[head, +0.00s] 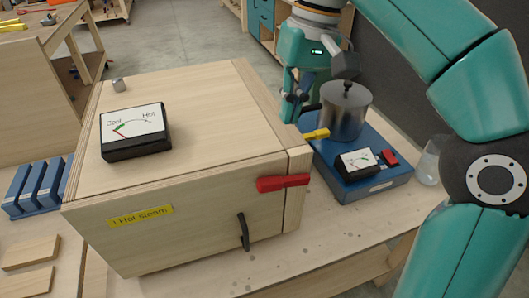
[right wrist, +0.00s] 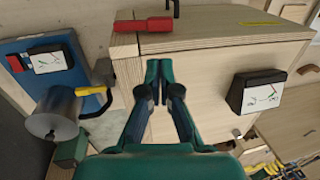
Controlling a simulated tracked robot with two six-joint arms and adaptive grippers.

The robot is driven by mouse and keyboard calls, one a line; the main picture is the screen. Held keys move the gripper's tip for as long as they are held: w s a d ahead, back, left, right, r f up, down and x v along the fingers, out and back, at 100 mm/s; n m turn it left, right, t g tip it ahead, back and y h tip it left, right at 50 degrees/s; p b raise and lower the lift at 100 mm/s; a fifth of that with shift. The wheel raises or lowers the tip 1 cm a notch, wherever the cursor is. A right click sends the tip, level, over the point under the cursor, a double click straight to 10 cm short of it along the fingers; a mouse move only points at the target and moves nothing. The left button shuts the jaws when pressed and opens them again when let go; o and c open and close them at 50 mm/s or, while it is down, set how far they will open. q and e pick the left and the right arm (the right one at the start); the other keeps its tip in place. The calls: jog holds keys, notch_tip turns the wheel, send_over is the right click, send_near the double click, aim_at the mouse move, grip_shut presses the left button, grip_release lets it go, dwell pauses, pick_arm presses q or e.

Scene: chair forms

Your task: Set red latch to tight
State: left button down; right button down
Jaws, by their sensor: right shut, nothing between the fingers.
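The red latch (head: 284,183) sits at the upper right corner of the front of a plywood box (head: 180,90). It lies about level, and its narrower end reaches right across the seam to the side panel. In the right wrist view the latch (right wrist: 143,25) shows at the top, beyond the fingertips. My right gripper (head: 291,112) is above the right side of the box, behind the latch and apart from it. In the wrist view its fingers (right wrist: 158,70) are together and empty. My left gripper is not in view.
A blue steam unit (head: 375,185) with a metal pot (head: 345,112), a yellow lever (head: 316,134) and a dial stands right of the box. A Cool/Hot gauge (head: 135,131) is on the box top. A black handle (head: 243,231) juts from the front. A glass (head: 429,165) stands at right.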

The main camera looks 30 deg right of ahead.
aim_at(273, 180)
jog(key=f+b, duration=0.1)
jog(key=f, duration=0.3)
jog(key=a+f+b, duration=0.1)
jog(key=f, duration=0.3)
jog(key=a+f+b, duration=0.1)
jog(key=f, duration=0.3)
jog(key=shift+f+b, duration=0.15)
jog(key=shift+b, duration=0.15)
jog(key=shift+w+a+f, duration=0.1)
jog(key=shift+f, duration=0.4)
